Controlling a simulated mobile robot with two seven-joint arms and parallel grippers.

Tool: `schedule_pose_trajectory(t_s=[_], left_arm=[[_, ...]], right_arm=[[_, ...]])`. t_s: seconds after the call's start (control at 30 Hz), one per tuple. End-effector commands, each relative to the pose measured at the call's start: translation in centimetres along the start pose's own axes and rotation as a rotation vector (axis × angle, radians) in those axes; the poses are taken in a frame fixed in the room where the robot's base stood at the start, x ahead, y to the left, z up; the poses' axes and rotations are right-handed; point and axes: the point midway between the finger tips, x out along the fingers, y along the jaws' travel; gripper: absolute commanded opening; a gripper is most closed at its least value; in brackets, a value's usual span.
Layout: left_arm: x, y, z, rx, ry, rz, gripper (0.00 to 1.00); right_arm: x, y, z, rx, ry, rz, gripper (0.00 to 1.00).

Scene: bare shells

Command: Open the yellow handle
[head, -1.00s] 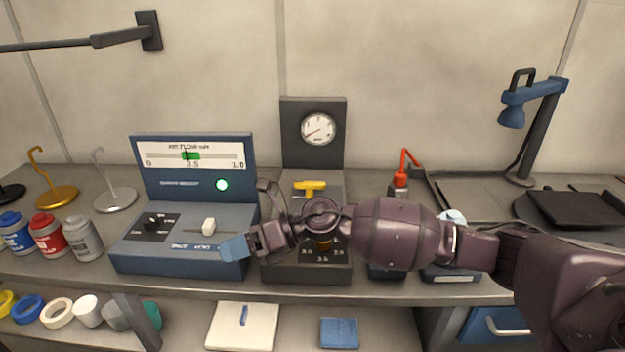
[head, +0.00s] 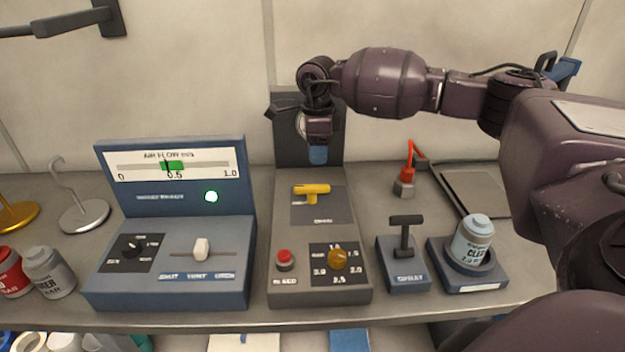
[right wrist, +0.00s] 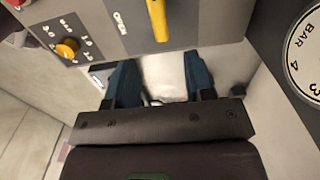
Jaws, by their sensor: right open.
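The yellow handle (head: 311,192) is a T-shaped lever on the dark plate of the grey panel box (head: 286,225), with its bar lying left to right in the head view. In the right wrist view the yellow handle (right wrist: 158,18) shows at the top, beyond the fingers. My right gripper (head: 318,154) hangs above and behind the handle, in front of the gauge, pointing down and apart from it. Its two blue fingers are apart and empty in the right wrist view (right wrist: 160,82). My left gripper is not in view.
The gauge (right wrist: 306,62) is partly hidden by my arm in the head view. The box also has a red button (head: 285,257) and an orange knob (head: 338,260). A blue air flow console (head: 175,260) stands left; a black T-lever (head: 405,232) and a can (head: 473,240) stand right.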

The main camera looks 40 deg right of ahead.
Motion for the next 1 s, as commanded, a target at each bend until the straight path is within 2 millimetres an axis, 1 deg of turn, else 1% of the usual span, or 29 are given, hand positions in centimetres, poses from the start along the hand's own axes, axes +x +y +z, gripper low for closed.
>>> schedule_pose_trajectory(t_s=[0.1, 0.17, 0.4, 0.5, 0.7, 1.0], left_arm=[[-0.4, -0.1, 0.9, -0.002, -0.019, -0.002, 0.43], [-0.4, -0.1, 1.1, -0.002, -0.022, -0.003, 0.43], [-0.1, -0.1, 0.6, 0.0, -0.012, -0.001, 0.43], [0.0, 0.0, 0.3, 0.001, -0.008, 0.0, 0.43], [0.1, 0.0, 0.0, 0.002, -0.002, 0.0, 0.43], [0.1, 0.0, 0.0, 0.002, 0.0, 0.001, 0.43]], right_arm=[[2.0, 0.1, 0.0, -0.001, 0.0, 0.005, 0.49], [3.0, 0.1, 0.1, 0.0, -0.001, 0.005, 0.49], [7.0, 0.1, 0.1, 0.0, -0.002, 0.004, 0.49], [8.2, 0.1, 0.1, 0.001, -0.003, 0.004, 0.49], [9.5, 0.1, 0.1, 0.0, -0.003, 0.004, 0.49], [9.7, 0.1, 0.1, 0.0, -0.004, 0.003, 0.49]])
